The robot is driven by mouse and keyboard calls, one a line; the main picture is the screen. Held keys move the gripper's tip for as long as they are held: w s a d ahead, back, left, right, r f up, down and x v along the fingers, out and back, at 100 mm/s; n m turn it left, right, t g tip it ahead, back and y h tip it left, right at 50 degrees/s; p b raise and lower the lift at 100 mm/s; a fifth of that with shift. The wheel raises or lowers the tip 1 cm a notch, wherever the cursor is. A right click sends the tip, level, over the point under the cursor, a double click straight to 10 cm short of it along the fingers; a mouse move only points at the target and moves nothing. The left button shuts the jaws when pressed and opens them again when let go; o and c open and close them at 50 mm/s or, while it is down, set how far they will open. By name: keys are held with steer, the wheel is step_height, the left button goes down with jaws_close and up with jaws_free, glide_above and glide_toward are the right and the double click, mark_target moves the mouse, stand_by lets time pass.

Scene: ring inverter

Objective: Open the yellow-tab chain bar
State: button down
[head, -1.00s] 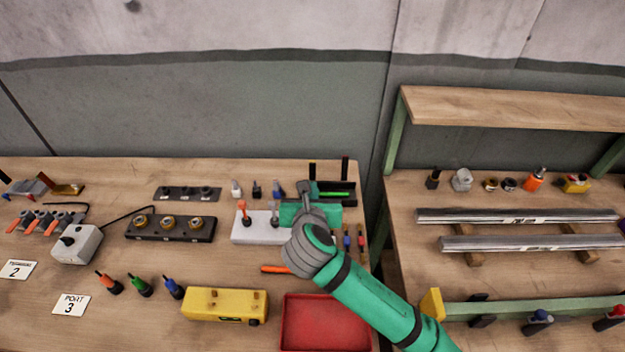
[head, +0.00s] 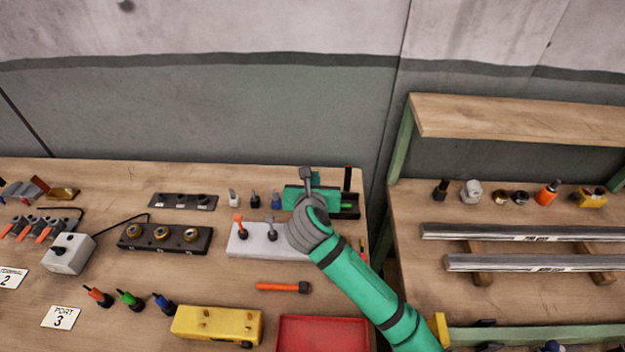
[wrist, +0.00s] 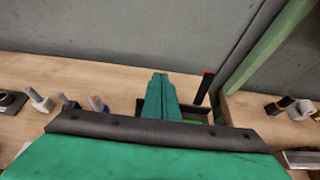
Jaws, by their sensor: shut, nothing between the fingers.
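A dark tray-like fixture (head: 350,213) sits at the back right of the left bench; it also shows in the wrist view (wrist: 142,108). A black upright bar (head: 347,178) stands at its right side; in the wrist view this bar (wrist: 203,88) has a red tip and leans right. A bright green strip (wrist: 192,122) lies in the fixture. My gripper (wrist: 161,80) is shut and empty, over the fixture's left part. A small yellowish patch shows at the fingertips; I cannot tell whether it is the yellow tab. The fixture's left part is hidden.
A white block with an orange-topped lever (head: 240,228) stands left of my wrist. Small plugs (head: 254,199) stand behind it. An orange-handled tool (head: 283,287) and a red tray (head: 322,335) lie in front. A gap separates the right bench (head: 405,270).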

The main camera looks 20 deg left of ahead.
steer(key=shift+w+r, duration=0.1)
steer(key=w, duration=0.2)
steer(key=w+g, duration=0.1)
steer(key=shift+a+r, duration=0.35)
steer(key=shift+a, duration=0.05)
steer(key=shift+s, duration=0.15)
stand_by(0.4)
steer(key=shift+s+d+f, duration=0.15)
steer(key=shift+s+f, duration=0.15)
steer(key=shift+s, duration=0.5)
